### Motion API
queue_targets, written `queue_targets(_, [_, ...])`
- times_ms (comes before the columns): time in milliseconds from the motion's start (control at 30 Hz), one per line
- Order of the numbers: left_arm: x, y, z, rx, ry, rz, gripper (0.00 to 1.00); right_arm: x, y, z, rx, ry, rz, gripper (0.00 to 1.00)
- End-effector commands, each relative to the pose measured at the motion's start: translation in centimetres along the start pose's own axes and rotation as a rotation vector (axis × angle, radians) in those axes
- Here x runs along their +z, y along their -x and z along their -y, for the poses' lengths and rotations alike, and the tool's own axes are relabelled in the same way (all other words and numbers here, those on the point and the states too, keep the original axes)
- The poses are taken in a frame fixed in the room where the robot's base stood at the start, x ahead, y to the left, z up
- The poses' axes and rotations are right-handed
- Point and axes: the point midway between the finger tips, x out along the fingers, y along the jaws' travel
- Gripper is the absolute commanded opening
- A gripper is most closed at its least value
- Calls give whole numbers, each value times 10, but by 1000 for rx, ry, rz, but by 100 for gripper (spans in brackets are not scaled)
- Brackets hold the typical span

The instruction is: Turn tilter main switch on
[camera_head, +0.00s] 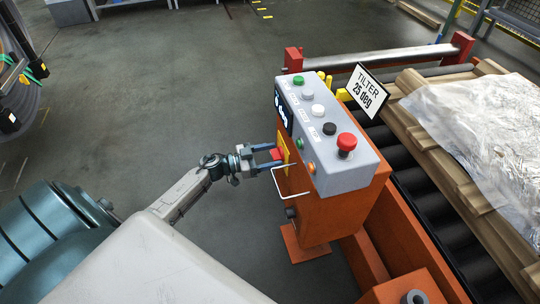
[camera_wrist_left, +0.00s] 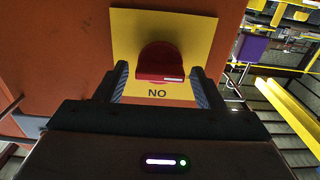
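The tilter's main switch is a red knob (camera_wrist_left: 160,62) on a yellow plate (camera_wrist_left: 190,30) with "NO" printed below it. It also shows in the head view as a red knob (camera_head: 277,154) on the side of the orange control post (camera_head: 325,215). My left gripper (camera_wrist_left: 160,85) is at the switch, with one finger on each side of the red knob. In the wrist view gaps show between the fingers and the knob, so the gripper looks open around it. In the head view the left gripper (camera_head: 268,157) points at the plate. My right gripper is not in view.
The grey panel (camera_head: 345,175) on top of the post has several buttons and a large red mushroom button (camera_head: 346,143). A white wire handle (camera_head: 290,194) sticks out below the switch. A "TILTER 25 deg" sign (camera_head: 366,90) and roller conveyor stand to the right.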

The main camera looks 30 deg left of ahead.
Motion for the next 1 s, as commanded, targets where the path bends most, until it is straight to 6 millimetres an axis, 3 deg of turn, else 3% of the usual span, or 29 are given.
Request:
queue_targets(33, [0,0,0,0,0,0,52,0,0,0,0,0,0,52])
queue_targets(200, [0,0,0,0,0,0,23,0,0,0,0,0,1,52])
queue_targets(567, [0,0,0,0,-58,-1,23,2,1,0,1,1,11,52])
queue_targets(1000, [0,0,-2,0,-402,-1,23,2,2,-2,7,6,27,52])
